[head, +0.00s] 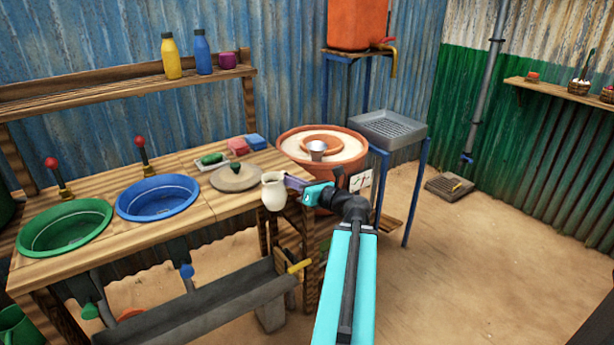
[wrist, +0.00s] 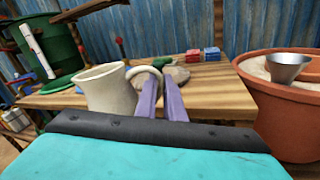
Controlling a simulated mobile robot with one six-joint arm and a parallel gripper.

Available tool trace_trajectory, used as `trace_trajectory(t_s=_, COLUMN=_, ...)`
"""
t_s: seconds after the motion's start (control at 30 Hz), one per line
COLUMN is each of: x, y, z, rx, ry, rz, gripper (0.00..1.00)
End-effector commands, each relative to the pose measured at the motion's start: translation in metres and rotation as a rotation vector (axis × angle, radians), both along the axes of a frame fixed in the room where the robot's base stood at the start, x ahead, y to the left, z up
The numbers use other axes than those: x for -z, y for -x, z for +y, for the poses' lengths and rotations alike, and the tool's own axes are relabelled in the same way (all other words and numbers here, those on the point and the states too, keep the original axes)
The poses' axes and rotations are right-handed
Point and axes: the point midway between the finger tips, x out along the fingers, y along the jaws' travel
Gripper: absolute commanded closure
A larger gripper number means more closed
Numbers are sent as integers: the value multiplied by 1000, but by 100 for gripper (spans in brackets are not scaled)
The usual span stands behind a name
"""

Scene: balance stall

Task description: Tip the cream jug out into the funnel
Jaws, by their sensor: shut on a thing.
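The cream jug (head: 273,191) is held upright at the right front edge of the wooden bench. My gripper (head: 292,184) is shut on the jug's handle. In the wrist view the jug (wrist: 107,92) stands left of my gripper's purple fingers (wrist: 161,98), with the handle between them. The grey metal funnel (head: 317,149) sits in the middle of the large terracotta pot (head: 285,147), behind and to the right of the jug. The funnel also shows at the right of the wrist view (wrist: 286,68), clear of the jug. The jug's contents are not visible.
A green basin (head: 65,229) and a blue basin (head: 157,198) are set in the bench (head: 120,236). A grey stone disc (head: 238,178) lies near the jug. A grey tray on a blue stand (head: 388,130) is right of the pot. Sandy floor at right is mostly clear.

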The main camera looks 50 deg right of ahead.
Motion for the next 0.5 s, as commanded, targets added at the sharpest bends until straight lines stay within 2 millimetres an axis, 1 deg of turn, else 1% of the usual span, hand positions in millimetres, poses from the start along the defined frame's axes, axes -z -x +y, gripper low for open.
trace_trajectory(t_s=0.03, x=1, y=-9, z=11, rx=-24, ry=-1, rz=-1, gripper=100)
trace_trajectory(t_s=0.1, x=2, y=-20, z=23, rx=-55, ry=-1, rz=-1, gripper=100)
trace_trajectory(t_s=0.5, x=10, y=-71, z=98, rx=-221, ry=-2, rz=0, gripper=100)
